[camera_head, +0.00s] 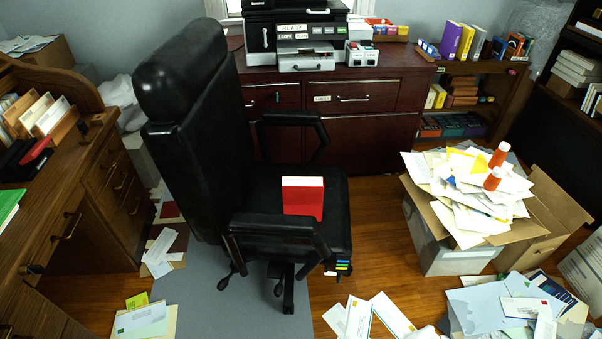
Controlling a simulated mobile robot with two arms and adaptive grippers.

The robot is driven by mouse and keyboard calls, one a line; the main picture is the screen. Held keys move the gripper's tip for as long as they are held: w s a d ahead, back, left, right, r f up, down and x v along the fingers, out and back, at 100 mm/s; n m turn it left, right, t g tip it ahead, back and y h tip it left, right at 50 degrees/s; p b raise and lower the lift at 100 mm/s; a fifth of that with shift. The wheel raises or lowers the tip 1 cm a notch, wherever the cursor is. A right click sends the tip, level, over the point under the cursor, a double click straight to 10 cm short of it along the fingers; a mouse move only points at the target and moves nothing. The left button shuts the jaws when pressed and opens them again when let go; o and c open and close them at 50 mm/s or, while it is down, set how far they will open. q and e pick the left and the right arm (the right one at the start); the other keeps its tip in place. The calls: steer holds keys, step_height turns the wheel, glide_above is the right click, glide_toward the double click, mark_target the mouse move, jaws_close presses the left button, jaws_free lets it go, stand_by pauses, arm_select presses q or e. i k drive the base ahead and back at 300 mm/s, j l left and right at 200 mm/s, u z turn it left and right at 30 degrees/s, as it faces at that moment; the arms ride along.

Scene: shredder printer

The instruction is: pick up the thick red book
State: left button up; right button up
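The thick red book (303,198) stands upright on the seat of the black office chair (262,185), in the middle of the head view. Its red cover faces me and its pale page edges show along the top. The chair's near armrest (275,228) is in front of and to the left of the book. Nothing touches the book except the seat. Neither of my grippers is in view.
A wooden desk (95,165) stands at the left. A dark red cabinet (365,130) with a printer (295,35) is behind the chair. An overfull paper box (450,258) stands at the right. Loose papers (375,318) lie on the floor in front.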

mark_target(304, 196)
steer(key=i+l+u, duration=0.1)
steer(key=l, duration=0.25)
steer(key=i+l+u, duration=0.15)
steer(key=i+l, duration=0.15)
steer(key=i+l+u, duration=0.1)
steer(key=l, duration=0.35)
steer(key=i+l+u, duration=0.1)
steer(key=l, duration=0.3)
steer(key=i+l+u, duration=0.15)
steer(key=l, duration=0.25)
steer(key=i+l+u, duration=0.1)
steer(key=l, duration=0.35)
steer(key=i+l+u, duration=0.15)
steer(key=l, duration=0.25)
steer(key=i+l+u, duration=0.1)
steer(key=l, duration=0.35)
